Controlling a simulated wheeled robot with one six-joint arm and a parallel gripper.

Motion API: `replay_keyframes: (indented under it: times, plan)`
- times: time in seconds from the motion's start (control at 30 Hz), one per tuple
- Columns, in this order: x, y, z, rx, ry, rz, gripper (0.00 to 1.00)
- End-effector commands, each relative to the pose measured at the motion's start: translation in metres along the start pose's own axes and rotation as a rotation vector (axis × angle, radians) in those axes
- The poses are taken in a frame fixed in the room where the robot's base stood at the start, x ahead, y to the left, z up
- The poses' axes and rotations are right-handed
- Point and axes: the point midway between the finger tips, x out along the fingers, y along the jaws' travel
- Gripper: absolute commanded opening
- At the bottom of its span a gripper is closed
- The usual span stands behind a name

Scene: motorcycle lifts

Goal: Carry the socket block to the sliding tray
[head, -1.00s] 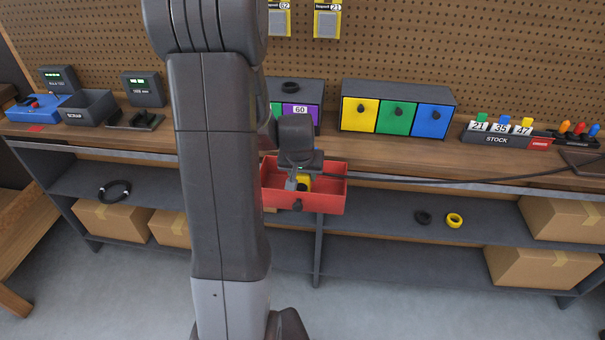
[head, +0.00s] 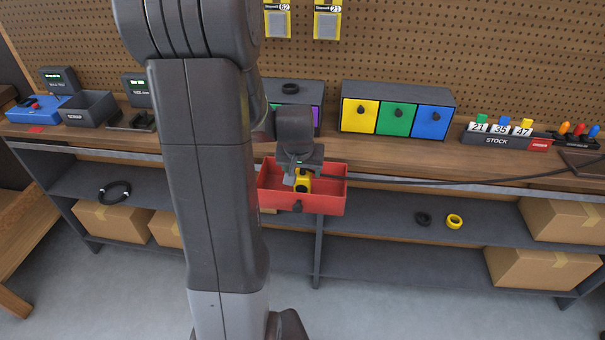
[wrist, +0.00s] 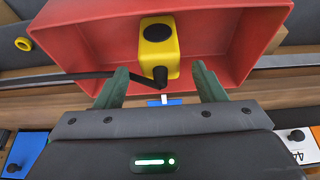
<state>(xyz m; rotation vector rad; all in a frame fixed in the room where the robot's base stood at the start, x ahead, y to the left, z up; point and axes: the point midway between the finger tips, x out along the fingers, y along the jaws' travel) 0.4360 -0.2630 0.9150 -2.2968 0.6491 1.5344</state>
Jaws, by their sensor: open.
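The yellow socket block (head: 303,185) sits inside the open red sliding tray (head: 321,203). In the wrist view the block (wrist: 158,48) shows a round black spot on its face. A black cable end meets its near side. My gripper (wrist: 161,84) is open and empty, its two green fingers pointing toward the block with a gap between them. The block lies just beyond the fingertips, not held. In the head view my gripper (head: 297,177) is over the tray's back part and partly hides the block. The tray's rim and floor show in the wrist view (wrist: 90,35).
A black cable (head: 450,182) runs right from the tray along the bench edge. A cabinet with yellow, green and blue drawers (head: 397,116) stands at the back. A stock rack (head: 500,138) is further right. A yellow ring (head: 454,221) lies on the shelf below.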

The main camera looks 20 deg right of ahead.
Motion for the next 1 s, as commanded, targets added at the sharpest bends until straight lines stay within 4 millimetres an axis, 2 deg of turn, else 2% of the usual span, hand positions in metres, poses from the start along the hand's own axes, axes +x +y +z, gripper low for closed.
replay_keyframes:
  times: [0.03, 0.2, 0.43, 0.63, 1.0]
  plan:
    - [-0.011, 0.000, -0.002, 0.000, 0.006, -0.001, 0.63]
    - [-0.042, 0.000, -0.001, -0.001, 0.005, 0.000, 0.63]
    - [-0.073, 0.000, -0.001, -0.002, 0.003, 0.000, 0.63]
    - [-0.083, 0.000, 0.000, -0.002, 0.001, 0.000, 0.63]
    - [-0.084, 0.000, 0.000, -0.001, 0.000, 0.000, 0.63]
